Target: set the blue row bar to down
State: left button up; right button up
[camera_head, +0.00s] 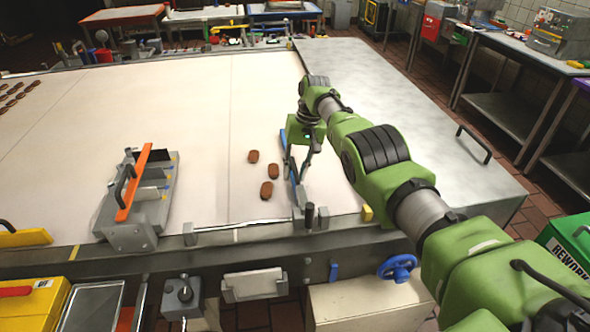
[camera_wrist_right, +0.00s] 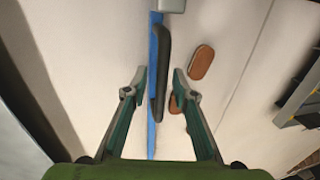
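The blue row bar (camera_head: 292,174) runs away from the belt's near edge, with its near end at a grey mount. My right gripper (camera_head: 303,166) is over it and partly hides it. In the right wrist view the blue bar (camera_wrist_right: 154,95) carries a long black handle (camera_wrist_right: 162,75). The open fingers of my right gripper (camera_wrist_right: 160,85) stand one on each side of the bar and handle, with gaps on both sides. I cannot tell how high the bar stands above the belt. My left gripper is not in view.
Several brown biscuits (camera_head: 266,188) lie on the pale belt (camera_head: 215,110) just left of the bar. A grey fixture with an orange bar (camera_head: 134,182) stands further left. A metal table (camera_head: 400,90) lies to the right, and a blue handwheel (camera_head: 397,268) is at the front.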

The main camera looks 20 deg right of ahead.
jog(key=shift+r, duration=0.1)
notch_tip(320, 180, up, 12)
jog(key=d, duration=0.2)
jog(key=shift+s+f, duration=0.2)
jog(key=shift+s, duration=0.1)
jog(key=shift+d+r, duration=0.1)
dwell(0.4)
